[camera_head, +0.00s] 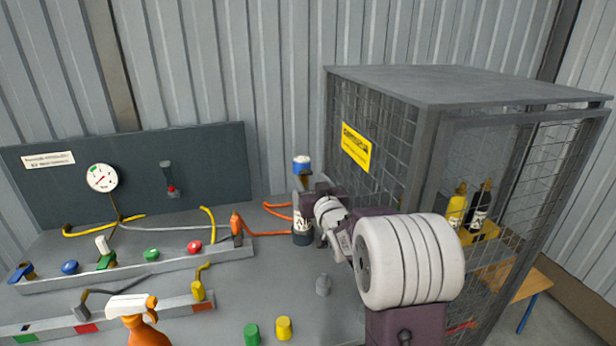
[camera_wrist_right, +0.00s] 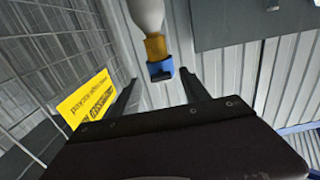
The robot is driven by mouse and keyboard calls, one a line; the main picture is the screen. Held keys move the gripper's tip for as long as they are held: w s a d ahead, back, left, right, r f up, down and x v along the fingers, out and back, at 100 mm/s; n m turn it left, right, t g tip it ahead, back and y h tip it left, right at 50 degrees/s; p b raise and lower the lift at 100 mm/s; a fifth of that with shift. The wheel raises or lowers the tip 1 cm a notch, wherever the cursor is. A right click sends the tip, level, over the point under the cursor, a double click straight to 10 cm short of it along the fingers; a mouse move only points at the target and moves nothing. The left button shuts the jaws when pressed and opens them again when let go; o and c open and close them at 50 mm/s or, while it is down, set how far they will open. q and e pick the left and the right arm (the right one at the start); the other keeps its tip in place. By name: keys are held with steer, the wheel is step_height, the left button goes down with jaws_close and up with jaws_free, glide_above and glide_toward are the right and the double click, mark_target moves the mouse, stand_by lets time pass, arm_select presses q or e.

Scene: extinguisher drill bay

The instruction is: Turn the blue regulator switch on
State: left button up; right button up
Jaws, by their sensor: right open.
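The blue regulator switch (camera_head: 302,161) is the blue piece on top of an upright cylinder (camera_head: 303,239) at the back right of the bench. In the right wrist view the blue switch (camera_wrist_right: 161,70) hangs below a brass neck (camera_wrist_right: 156,46) and the pale cylinder (camera_wrist_right: 147,12). My right gripper (camera_head: 312,184) is at the cylinder's upper part, and its wrist partly hides it. In the wrist view the gripper (camera_wrist_right: 160,86) is open, with the blue switch between the lines of its two fingers. Contact cannot be told. My left gripper is not in view.
A mesh cage (camera_head: 400,130) with a yellow sign (camera_head: 356,148) stands close on the right. A rail (camera_head: 130,268) with coloured knobs and an orange hose (camera_head: 262,232) lie to the left. A spray bottle (camera_head: 140,320), green cap (camera_head: 251,334) and yellow cap (camera_head: 284,328) stand in front.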

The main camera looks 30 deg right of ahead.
steer(key=shift+w+d+r, duration=0.1)
steer(key=shift+w+r, duration=0.15)
steer(key=shift+w, duration=0.65)
steer(key=shift+d+f, duration=0.1)
jaws_close()
